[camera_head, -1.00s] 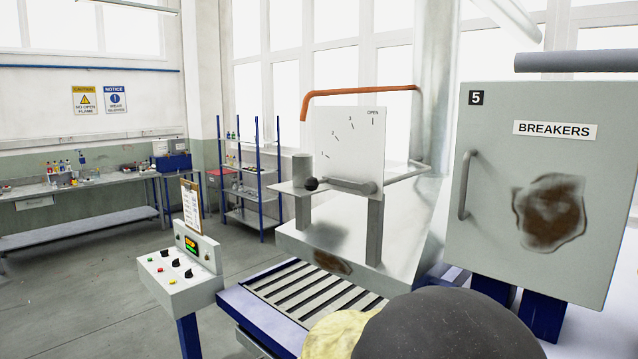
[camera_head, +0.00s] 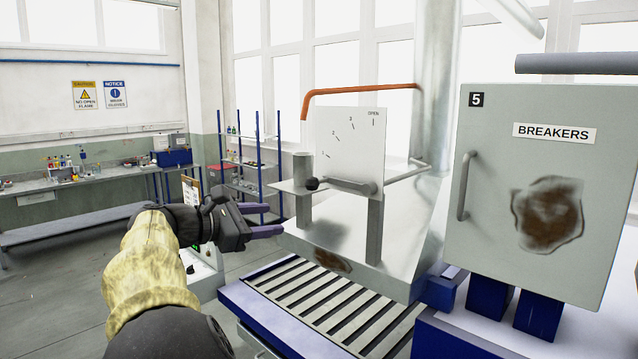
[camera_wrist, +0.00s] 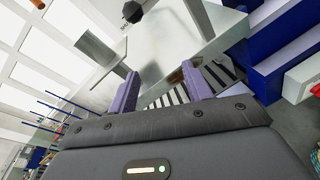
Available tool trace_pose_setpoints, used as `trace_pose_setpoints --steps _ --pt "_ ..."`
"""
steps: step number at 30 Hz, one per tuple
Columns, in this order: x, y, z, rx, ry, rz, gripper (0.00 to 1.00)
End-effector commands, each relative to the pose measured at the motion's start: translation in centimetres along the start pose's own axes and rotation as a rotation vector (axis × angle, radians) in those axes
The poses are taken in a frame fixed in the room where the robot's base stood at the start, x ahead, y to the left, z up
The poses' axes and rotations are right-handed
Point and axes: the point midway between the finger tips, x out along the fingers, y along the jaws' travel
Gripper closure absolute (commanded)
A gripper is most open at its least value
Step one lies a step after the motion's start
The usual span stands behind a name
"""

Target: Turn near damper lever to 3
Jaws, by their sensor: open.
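The near damper lever (camera_head: 345,184) is a grey bar with a black ball knob (camera_head: 312,184) at its left end. It lies nearly level, across the lower part of a white dial plate (camera_head: 350,140) with tick marks, numbers and OPEN at the top right. The knob is a little below the lowest mark, at the left. My gripper (camera_head: 267,218) is open and empty, left of and below the knob, and apart from it. In the wrist view, the two purple fingers (camera_wrist: 158,92) are spread, and the dark knob (camera_wrist: 132,11) shows at the top edge.
A grey upright cylinder (camera_head: 303,170) stands close behind the knob. An orange pipe (camera_head: 360,92) runs above the plate. A slatted roller bed (camera_head: 325,305) lies below. The BREAKERS cabinet (camera_head: 530,240) stands at the right. Blue shelving (camera_head: 250,160) is behind.

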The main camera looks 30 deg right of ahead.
Motion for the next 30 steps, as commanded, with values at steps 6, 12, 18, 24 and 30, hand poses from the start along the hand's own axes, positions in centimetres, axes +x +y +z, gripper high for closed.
trace_pose_setpoints --steps 6,12,18,24,30 --pt "-4.2 2.0 4.3 -0.033 -0.16 0.043 0.5" --pt "-4.2 2.0 4.3 -0.033 -0.161 0.042 0.5" --pt "-3.7 2.1 4.4 -0.033 -0.159 0.041 0.5" --pt "-1.4 2.2 4.9 -0.034 -0.159 0.039 0.5" --pt "2.1 2.3 5.5 -0.034 -0.159 0.038 0.5"
